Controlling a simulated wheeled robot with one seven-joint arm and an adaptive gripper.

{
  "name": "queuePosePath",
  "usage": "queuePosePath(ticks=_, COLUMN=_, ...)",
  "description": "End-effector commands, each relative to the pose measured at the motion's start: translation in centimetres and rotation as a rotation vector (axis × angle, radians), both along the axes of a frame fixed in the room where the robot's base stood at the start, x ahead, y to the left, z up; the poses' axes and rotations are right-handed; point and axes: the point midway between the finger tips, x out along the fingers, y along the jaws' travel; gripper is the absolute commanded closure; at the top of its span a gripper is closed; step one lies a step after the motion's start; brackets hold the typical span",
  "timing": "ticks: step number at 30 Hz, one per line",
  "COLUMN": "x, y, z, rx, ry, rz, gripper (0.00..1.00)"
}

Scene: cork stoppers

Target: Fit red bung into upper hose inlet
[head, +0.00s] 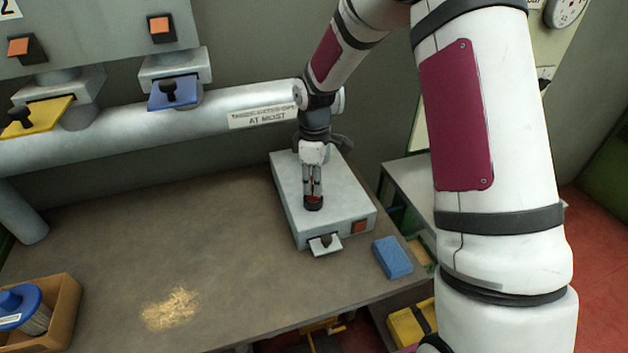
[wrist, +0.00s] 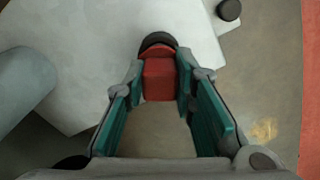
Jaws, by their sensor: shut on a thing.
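My gripper (head: 312,190) points down over the top of a pale grey box (head: 341,208) at the back right of the bench. It is shut on the red bung (wrist: 158,80), which sits between the two teal-padded fingers in the wrist view. A black round ring (wrist: 157,39), apparently the inlet on the box top, shows just beyond the bung's far end. In the head view the black ring (head: 313,206) is directly below the fingertips, with a little red at it. The bung overlaps the ring; I cannot tell how deep it sits, and the opening is hidden.
A blue block (head: 392,257) lies right of the box. A thick pipe (head: 220,106) runs behind. Shavings (head: 171,308) lie on the otherwise clear bench middle.

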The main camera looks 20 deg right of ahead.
Motion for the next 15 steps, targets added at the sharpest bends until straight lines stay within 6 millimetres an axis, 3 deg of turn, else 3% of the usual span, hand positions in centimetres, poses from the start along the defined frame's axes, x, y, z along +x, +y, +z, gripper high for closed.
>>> queuePosePath(ticks=15, x=0.02, y=0.00, z=-0.47, rx=0.000, ry=0.000, rz=0.000, gripper=1.00)
